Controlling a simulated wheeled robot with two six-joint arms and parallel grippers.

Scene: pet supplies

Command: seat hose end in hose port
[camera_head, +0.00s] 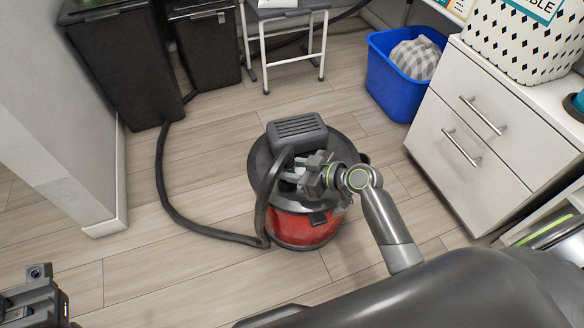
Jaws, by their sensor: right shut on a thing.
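A red and black canister vacuum (300,226) stands upright on the floor in the middle of the view. Its black hose (166,190) runs from the dark bins, loops over the floor, then rises along the vacuum's left side and bends over its top. My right gripper (297,172) is shut at the vacuum's top, on the hose near its end. The gripper covers the hose end and the hose port, so I cannot tell whether they touch. Part of my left gripper (32,303) shows at the lower left corner; its fingers are not clear.
Two dark bins (120,65) stand at the back left beside a grey wall. A white-legged stool (290,62) is at the back. A blue bin (383,82) with a checked cloth and a white drawer cabinet (445,130) are at the right. Floor left of the vacuum is mostly clear.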

